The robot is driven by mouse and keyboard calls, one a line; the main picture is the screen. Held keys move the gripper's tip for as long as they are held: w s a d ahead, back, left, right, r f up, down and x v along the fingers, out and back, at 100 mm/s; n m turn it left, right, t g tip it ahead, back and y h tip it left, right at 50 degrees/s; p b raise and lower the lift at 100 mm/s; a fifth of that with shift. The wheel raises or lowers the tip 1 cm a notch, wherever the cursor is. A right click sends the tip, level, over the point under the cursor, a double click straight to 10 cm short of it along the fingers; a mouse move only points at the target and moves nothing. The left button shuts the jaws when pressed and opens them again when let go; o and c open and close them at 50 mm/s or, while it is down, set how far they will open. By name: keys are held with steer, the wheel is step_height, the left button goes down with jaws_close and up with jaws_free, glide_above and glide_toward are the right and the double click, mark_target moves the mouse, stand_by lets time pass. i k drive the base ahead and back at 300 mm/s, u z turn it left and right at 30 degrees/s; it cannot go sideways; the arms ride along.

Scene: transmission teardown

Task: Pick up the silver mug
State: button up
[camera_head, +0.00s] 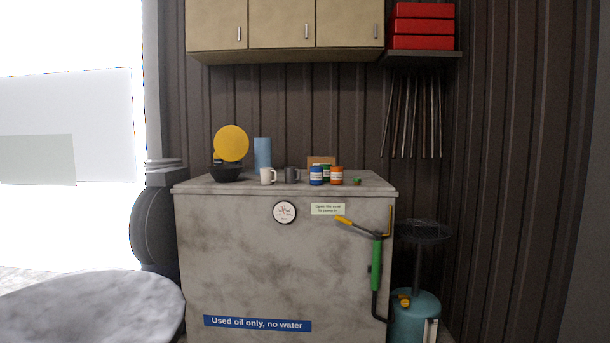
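A dark grey mug (291,175) stands upright on top of the grey cabinet (215,187), near its middle; it is the closest match to a silver mug. A pale cream mug (267,176) stands just to its left, with a small gap. My gripper is not in view.
A black bowl (226,174), a yellow disc (231,143), a blue cylinder (262,154) and an orange jar (336,176) share the top. Wall cupboards (281,25) hang above. A green-handled crank (376,265) sticks out at the right front. A round grey surface (90,305) is lower left.

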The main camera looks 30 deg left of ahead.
mark_target(291, 173)
steer(key=i, duration=1.5)
steer(key=u, duration=1.95)
steer(key=i, duration=1.3)
steer(key=z, duration=0.75)
steer(key=i, duration=1)
steer(key=u, duration=0.45)
steer(key=k, duration=1)
steer(key=u, duration=0.45)
